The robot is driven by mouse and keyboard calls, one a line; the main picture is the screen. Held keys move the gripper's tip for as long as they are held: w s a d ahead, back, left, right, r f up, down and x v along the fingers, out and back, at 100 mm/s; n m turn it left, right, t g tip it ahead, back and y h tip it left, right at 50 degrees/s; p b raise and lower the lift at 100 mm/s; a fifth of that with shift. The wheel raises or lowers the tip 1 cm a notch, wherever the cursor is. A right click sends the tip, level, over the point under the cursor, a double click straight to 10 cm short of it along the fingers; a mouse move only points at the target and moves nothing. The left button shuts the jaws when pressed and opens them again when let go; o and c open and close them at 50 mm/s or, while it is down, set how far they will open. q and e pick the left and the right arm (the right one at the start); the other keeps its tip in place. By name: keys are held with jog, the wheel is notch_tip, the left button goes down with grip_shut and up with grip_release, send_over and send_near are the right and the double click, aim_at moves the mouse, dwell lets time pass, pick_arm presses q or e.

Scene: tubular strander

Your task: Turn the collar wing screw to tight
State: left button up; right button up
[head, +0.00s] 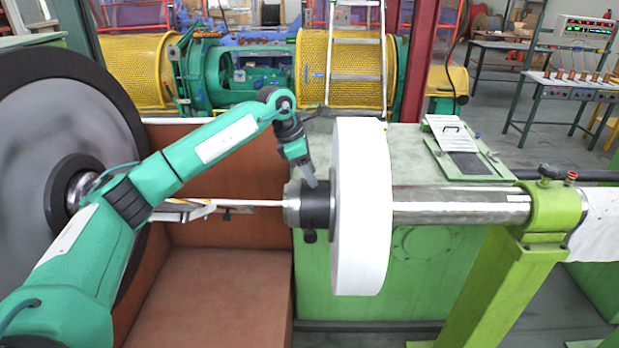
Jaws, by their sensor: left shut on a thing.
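The dark collar (317,207) sits around the horizontal shaft, against the left face of a large white disc (362,205). My left gripper (310,181) reaches down from above, with its fingertips at the top of the collar. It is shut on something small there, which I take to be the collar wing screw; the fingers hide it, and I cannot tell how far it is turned. A small dark knob (310,236) shows under the collar. My right gripper is not in view.
A large dark-rimmed reel (25,135) stands left. A brown bin (215,290) lies below my arm. Green and yellow machinery fills the back.

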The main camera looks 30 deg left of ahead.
pick_arm(q)
jog(key=m+g+b, duration=0.1)
jog(key=m, duration=0.1)
jog(key=m+g, duration=0.1)
jog(key=m, duration=0.2)
jog(key=shift+w+m+h+b, duration=0.2)
jog(key=shift+m+h+b, duration=0.1)
jog(key=shift+b, duration=0.05)
jog(key=m+g, duration=0.1)
jog(key=m, duration=0.2)
jog(key=shift+w+m+g+b, duration=0.1)
jog(key=shift+m+g+b, duration=0.2)
jog(key=m, duration=0.2)
jog(key=shift+r+m+g, duration=0.1)
jog(key=shift+m+g, duration=0.3)
jog(key=shift+w+m+g+y, duration=0.1)
jog(key=shift+m+g+y, duration=0.4)
jog(key=shift+m, duration=0.7)
jog(key=shift+m+y, duration=0.4)
jog(key=shift+m, duration=0.7)
jog(key=o, duration=1)
